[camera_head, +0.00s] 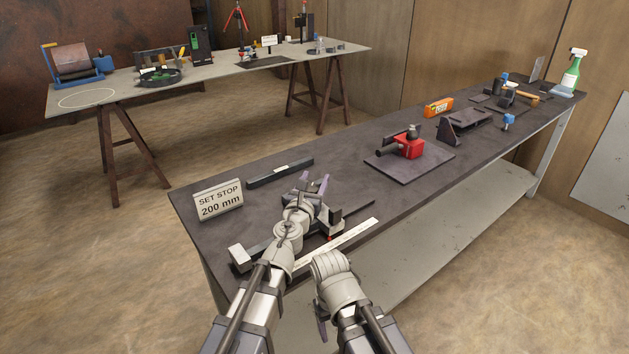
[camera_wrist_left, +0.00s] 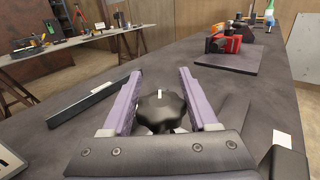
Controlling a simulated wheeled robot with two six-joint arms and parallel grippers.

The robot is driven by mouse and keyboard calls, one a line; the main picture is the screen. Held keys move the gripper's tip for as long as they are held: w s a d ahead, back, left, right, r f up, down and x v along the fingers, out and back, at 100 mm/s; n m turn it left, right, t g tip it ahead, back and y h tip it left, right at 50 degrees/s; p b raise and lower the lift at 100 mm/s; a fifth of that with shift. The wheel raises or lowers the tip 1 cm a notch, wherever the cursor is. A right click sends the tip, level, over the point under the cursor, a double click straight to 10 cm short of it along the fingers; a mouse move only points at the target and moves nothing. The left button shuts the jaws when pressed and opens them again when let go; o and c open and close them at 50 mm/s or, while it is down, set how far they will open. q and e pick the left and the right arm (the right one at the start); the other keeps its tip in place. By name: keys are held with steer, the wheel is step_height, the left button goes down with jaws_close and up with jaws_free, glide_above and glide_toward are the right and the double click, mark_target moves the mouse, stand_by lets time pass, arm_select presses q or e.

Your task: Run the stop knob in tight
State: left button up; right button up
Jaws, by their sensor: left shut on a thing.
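The stop knob (camera_wrist_left: 160,108) is a black lobed knob with a white mark on top, in the left wrist view. It sits between the purple fingers of my left gripper (camera_wrist_left: 158,85), near their base, and the gripper is shut on it. In the head view my left gripper (camera_head: 312,188) is over the stop fixture (camera_head: 262,246), a dark rail with pale end pieces, and hides the knob there. A white ruler strip (camera_head: 345,240) lies along the rail's near side. My right gripper (camera_head: 322,325) hangs at the bench's front edge, mostly hidden by its wrist.
A sign (camera_head: 218,200) reads "SET STOP 200 mm" at the left of the bench. A dark bar (camera_head: 280,172) lies behind the fixture. A red clamp (camera_head: 409,146) stands on a dark plate (camera_head: 385,165) to the right. Bare bench lies between them.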

arm_select(q)
steer(key=c, duration=0.7)
steer(key=m+g+h, duration=0.1)
steer(key=m+h, duration=0.1)
steer(key=h, duration=0.1)
steer(key=d+m+g+h, duration=0.1)
steer(key=m+g+h, duration=0.1)
steer(key=h, duration=0.1)
steer(key=shift+s, duration=0.15)
steer(key=shift+s+d+m+g+h, duration=0.15)
steer(key=shift+s+m+g+h, duration=0.05)
steer(key=shift+m+g+h, duration=0.75)
steer(key=shift+s+d+m+g+h, duration=0.15)
steer(key=shift+s+m+g+h, duration=0.05)
steer(key=shift+m+g+h, duration=0.7)
steer(key=o, duration=1.3)
steer(key=shift+o, duration=0.2)
steer(key=shift+v, duration=3.9)
